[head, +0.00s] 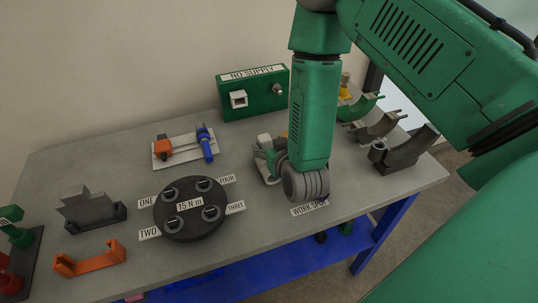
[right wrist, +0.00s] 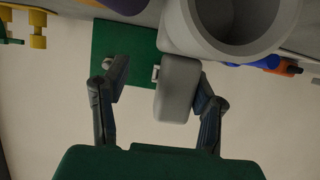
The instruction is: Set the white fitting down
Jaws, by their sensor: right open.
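The white fitting (right wrist: 178,88) shows in the right wrist view as a pale rounded block joined to a wide hollow round part (right wrist: 235,25). My right gripper (right wrist: 160,85) is open, with its left finger well apart from the block and its right finger close beside it; whether that finger touches cannot be told. My left gripper is not in view.
A green NO SUPPLY box (head: 252,93) stands behind. A black round 15 N m stand (head: 190,210) is left of my gripper. Dark curved cradles (head: 405,150) stand right. A plate with blue and orange parts (head: 186,148) lies back left. An orange bracket (head: 90,260) sits front left.

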